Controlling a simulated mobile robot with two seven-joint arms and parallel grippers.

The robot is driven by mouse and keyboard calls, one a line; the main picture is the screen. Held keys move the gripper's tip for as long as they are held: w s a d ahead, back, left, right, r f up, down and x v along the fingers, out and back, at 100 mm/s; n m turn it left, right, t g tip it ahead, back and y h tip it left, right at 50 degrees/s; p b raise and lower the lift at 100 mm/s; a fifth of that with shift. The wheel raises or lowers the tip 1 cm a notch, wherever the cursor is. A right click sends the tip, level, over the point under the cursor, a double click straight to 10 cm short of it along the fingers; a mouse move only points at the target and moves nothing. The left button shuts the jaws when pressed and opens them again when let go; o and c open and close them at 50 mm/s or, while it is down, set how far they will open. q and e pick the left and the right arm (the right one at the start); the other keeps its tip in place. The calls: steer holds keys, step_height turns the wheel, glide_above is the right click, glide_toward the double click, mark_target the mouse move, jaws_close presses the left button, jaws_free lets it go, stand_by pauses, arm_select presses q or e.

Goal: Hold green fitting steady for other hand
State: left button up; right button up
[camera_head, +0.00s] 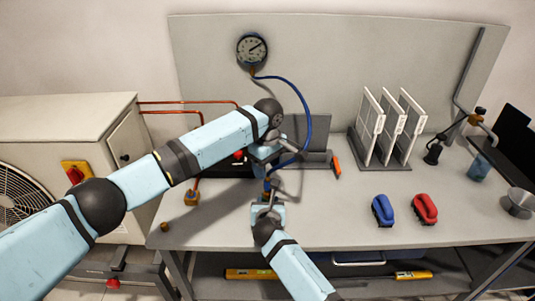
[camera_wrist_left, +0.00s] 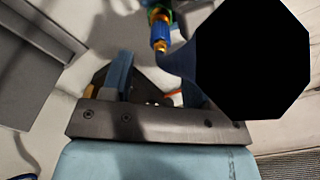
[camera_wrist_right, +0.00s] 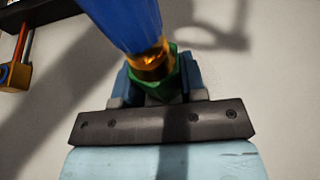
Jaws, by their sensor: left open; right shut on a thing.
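The green fitting (camera_wrist_right: 165,88) is between the fingers of my right gripper (camera_wrist_right: 160,85), which is shut on it. A brass collar (camera_wrist_right: 152,60) with a thick blue part (camera_wrist_right: 122,20) sits at the fitting's top; I cannot tell how firmly they join. In the head view my right gripper (camera_head: 267,205) is above the bench, just below my left gripper (camera_head: 268,158). The left gripper is open. In the left wrist view, brass and blue pieces (camera_wrist_left: 160,32) show beyond its fingers (camera_wrist_left: 158,78). The fitting is mostly hidden in the head view.
A round gauge (camera_head: 252,50) hangs on the back panel, with a blue hose (camera_head: 308,100) looping down from it. A white rack (camera_head: 390,130) stands at the right. Blue (camera_head: 382,210) and red (camera_head: 425,208) objects lie on the bench (camera_head: 340,225). Copper pipes (camera_head: 185,103) run at the left.

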mark_target(267, 176)
arm_select(q)
steer(key=shift+f, duration=3.2)
jaws_close()
